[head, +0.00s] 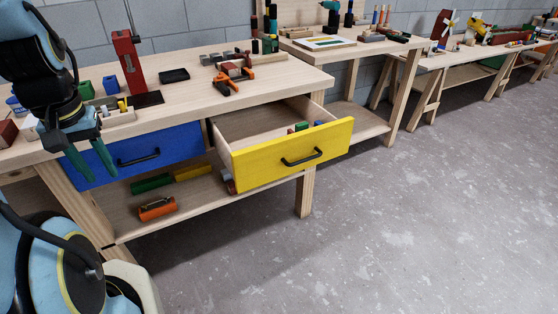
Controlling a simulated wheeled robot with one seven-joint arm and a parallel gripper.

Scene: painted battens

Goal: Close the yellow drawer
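The yellow drawer (292,155) is pulled well out of the workbench, right of the blue drawer. Its front faces right and toward me, with a black bar handle (301,157) across the middle. Several small red, green and blue pieces (301,127) lie inside it near the front. My gripper (88,162) hangs in front of the blue drawer at the left, well apart from the yellow drawer. Its two teal fingers are spread, with nothing seen between them.
The blue drawer (135,156) looks shut. The workbench top (190,100) holds a red stand (128,62), a black tray (174,75) and orange clamps (225,82). The lower shelf (200,195) holds an orange roll (157,208) and battens. The concrete floor (400,230) at right is clear.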

